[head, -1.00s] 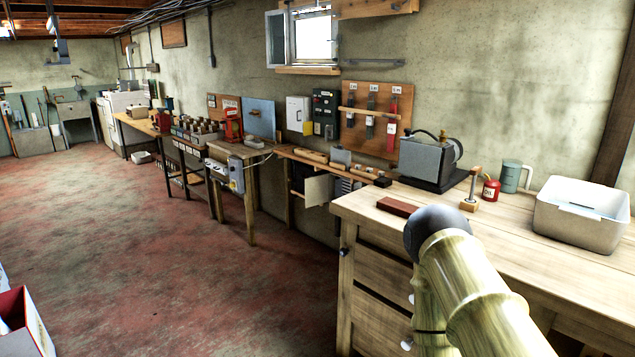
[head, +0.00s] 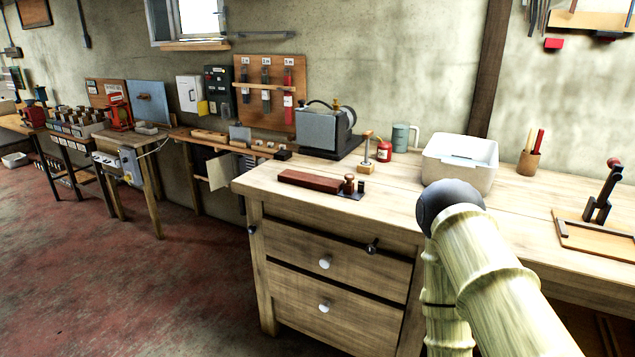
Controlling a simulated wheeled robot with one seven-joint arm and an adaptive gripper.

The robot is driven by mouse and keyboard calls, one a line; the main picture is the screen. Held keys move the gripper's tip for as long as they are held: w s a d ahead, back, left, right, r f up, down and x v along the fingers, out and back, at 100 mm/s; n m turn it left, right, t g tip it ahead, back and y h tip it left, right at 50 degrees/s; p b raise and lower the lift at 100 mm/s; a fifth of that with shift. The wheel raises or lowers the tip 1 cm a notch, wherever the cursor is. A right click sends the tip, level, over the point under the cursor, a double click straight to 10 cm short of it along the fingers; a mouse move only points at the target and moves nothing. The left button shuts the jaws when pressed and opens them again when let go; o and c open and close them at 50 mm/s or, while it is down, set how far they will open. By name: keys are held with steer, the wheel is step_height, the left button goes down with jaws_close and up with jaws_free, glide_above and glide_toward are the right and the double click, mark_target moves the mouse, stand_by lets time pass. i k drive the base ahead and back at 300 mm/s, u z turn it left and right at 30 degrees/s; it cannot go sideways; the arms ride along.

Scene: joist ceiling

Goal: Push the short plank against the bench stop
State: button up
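A reddish-brown plank (head: 308,181) lies flat on the pale wooden workbench (head: 400,205), near its front left corner. At its right end is a small dark plate with a round wooden knob (head: 349,184) and a dark upright piece (head: 361,187); I cannot tell whether the plank touches them, or which part is the bench stop. My arm, with a dark round joint and pale ringed links, rises at the lower right in front of the bench. My gripper is not in view.
Behind the plank stand a grey machine (head: 325,130), a wooden-based post (head: 367,152), a red can (head: 385,151) and a grey-green mug (head: 404,137). A white tub (head: 460,160) is further right, then a pencil cup (head: 529,161) and a wooden frame (head: 595,236). The bench front between is clear.

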mark_target(319, 183)
steer(key=u, duration=0.05)
steer(key=k, duration=0.65)
steer(key=u, duration=0.55)
steer(key=i, duration=0.6)
steer(key=u, duration=0.7)
steer(key=i, duration=0.75)
steer(key=z, duration=0.65)
steer(key=i, duration=0.6)
steer(key=z, duration=0.5)
